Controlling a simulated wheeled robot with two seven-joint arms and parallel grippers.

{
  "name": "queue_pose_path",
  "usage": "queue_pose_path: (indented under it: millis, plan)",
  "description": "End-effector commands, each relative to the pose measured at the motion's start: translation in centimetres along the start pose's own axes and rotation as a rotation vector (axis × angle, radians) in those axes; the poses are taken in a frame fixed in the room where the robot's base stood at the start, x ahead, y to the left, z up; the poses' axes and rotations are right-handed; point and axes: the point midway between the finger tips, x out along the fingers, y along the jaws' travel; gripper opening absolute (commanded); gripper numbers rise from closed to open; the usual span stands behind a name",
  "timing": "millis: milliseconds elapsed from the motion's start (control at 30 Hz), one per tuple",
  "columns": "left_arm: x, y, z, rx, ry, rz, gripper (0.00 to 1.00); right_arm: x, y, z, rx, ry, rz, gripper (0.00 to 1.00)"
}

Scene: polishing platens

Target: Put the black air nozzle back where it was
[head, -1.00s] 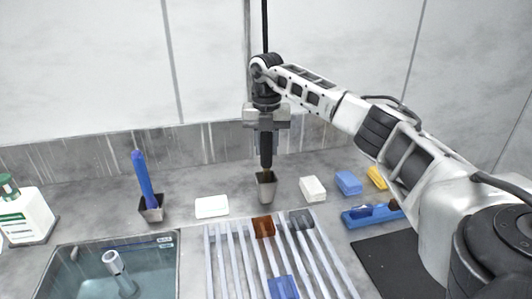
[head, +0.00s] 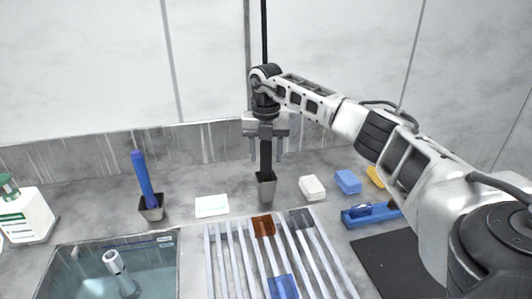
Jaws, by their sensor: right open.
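The black air nozzle (head: 266,158) stands upright in a small grey holder (head: 266,189) on the counter behind the rack. A black hose or cord rises behind my arm above it. My right gripper (head: 266,147) comes down over the nozzle from above. Its fingers are spread apart, one on each side of the nozzle, with gaps visible between them and it. The nozzle's top is hidden by the gripper. My left gripper is not in view.
A blue tool (head: 144,180) stands in a second holder (head: 151,208) at left. A white slatted rack (head: 236,262) with a brown, a grey and a blue block lies in front. A sink (head: 100,270) is front left. White, blue and yellow blocks sit right of the nozzle.

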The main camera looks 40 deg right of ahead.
Motion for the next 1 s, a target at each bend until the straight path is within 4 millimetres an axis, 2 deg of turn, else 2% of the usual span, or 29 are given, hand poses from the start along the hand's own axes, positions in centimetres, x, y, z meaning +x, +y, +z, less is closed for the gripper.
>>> queue_pose_path:
  millis: [167,400,533,700,1000]
  plan:
    - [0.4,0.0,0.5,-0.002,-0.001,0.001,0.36,-2.9,0.1,0.1,0.0,-0.005,0.006,0.49]
    - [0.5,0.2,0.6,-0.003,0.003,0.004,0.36,-8.2,0.1,0.1,0.001,-0.005,0.005,0.49]
    - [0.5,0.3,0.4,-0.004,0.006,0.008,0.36,-10.3,0.1,0.0,0.0,-0.004,0.004,0.49]
    - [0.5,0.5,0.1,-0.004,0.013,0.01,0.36,-11.8,0.0,0.0,0.001,-0.002,0.002,0.49]
    - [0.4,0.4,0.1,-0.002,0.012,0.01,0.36,-11.9,0.0,0.0,0.0,-0.001,0.001,0.49]
